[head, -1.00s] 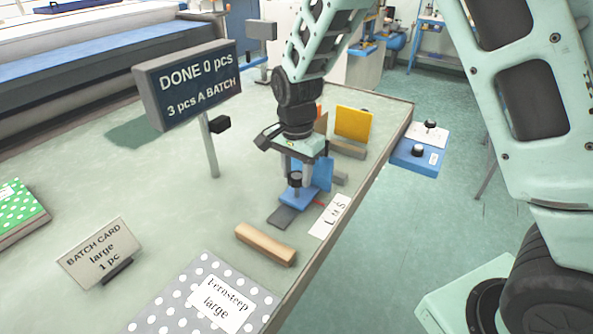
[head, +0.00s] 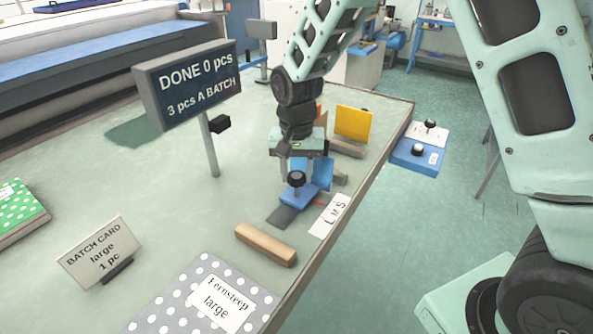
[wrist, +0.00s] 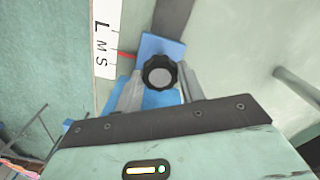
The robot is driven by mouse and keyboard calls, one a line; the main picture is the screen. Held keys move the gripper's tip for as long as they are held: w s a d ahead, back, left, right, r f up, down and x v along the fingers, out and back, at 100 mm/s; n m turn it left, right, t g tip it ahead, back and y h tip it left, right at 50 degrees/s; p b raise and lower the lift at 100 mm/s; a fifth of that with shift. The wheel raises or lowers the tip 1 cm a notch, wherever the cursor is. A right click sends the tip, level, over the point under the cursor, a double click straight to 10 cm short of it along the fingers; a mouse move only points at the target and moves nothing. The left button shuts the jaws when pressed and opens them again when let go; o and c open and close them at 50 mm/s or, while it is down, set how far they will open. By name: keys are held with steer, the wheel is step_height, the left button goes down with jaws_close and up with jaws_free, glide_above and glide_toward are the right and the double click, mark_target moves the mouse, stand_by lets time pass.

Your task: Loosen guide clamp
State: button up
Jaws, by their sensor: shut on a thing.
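The guide clamp is a blue block (head: 299,197) on a dark rail, with a black lobed knob (head: 296,179) on top. In the wrist view the knob (wrist: 159,73) sits between the two grey fingers of my gripper (wrist: 155,82), which is shut on it. My gripper (head: 297,172) also shows in the head view, pointing down over the clamp. A white scale card (head: 330,216) marked L, M, S lies beside the clamp.
A wooden bar (head: 265,245) and a dotted grey folder (head: 205,300) labelled large lie in front. A batch card (head: 100,253) reads large, 1 pc. A display (head: 190,83) on a post reads DONE 0 pcs. A yellow panel (head: 353,123) stands behind the clamp.

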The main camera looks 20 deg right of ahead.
mark_target(297, 175)
stand_by(0.3)
steer(key=o, duration=1)
step_height(297, 175, up, 18)
steer(key=shift+f+b, duration=0.25)
steer(key=shift+b, duration=1)
steer(key=s+a+f+n, duration=0.2)
steer(key=s+f+n, duration=0.1)
steer(key=s, duration=0.6)
steer(key=s+a+f+n, duration=0.2)
steer(key=s+f+n, duration=0.2)
steer(key=s, duration=0.5)
steer(key=s+a+f+n, duration=0.2)
steer(key=s+n, duration=0.3)
steer(key=s, duration=0.4)
steer(key=shift+s+a+f+n+y, duration=0.2)
steer(key=shift+f+n+y, duration=0.1)
steer(key=shift+f, duration=0.4)
